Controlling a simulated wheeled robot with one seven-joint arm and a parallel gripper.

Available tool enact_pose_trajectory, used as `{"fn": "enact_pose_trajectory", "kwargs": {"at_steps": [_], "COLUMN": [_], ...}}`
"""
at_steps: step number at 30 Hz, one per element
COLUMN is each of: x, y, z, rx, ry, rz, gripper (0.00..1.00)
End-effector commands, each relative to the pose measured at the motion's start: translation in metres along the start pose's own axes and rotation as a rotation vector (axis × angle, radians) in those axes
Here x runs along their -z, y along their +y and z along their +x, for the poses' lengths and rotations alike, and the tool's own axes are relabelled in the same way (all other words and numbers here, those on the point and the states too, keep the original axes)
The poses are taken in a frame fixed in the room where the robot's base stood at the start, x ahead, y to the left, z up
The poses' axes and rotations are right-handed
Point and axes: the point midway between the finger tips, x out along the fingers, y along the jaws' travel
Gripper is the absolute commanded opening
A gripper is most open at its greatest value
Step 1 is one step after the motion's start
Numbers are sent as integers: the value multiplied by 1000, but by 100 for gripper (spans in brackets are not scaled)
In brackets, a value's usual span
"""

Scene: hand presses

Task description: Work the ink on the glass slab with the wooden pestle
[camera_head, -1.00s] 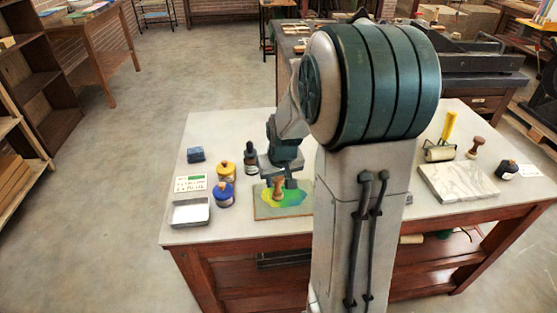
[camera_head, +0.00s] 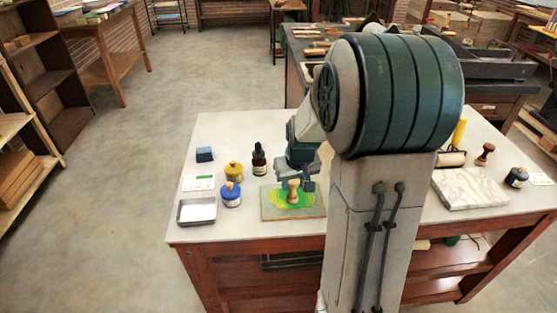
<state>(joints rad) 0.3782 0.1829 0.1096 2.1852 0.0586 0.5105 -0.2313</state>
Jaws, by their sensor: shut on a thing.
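The wooden pestle (camera_head: 293,192) stands roughly upright on the glass slab (camera_head: 268,213) near the table's front left. Green and yellow ink (camera_head: 306,200) is spread on the slab around the pestle's foot. My gripper (camera_head: 294,183) is above the slab and shut on the pestle's upper part. My arm's column hides the table just right of the slab, and the fingers are small in this view.
Left of the slab are a blue jar (camera_head: 231,197), a yellow jar (camera_head: 234,172), a dark dropper bottle (camera_head: 259,160), a metal tray (camera_head: 197,210) and a blue block (camera_head: 204,154). A marble slab (camera_head: 470,188) lies at the right.

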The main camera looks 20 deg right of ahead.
Motion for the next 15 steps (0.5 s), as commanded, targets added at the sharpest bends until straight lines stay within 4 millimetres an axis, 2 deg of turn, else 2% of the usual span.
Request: {"fn": "enact_pose_trajectory", "kwargs": {"at_steps": [11,13,15], "x": [-1,1,6], "y": [-26,-25,-25], "z": [1,-7,-26], "rx": [-4,-4,-5], "ry": [1,1,6], "rz": [15,17,15], "gripper": [7,7,7]}}
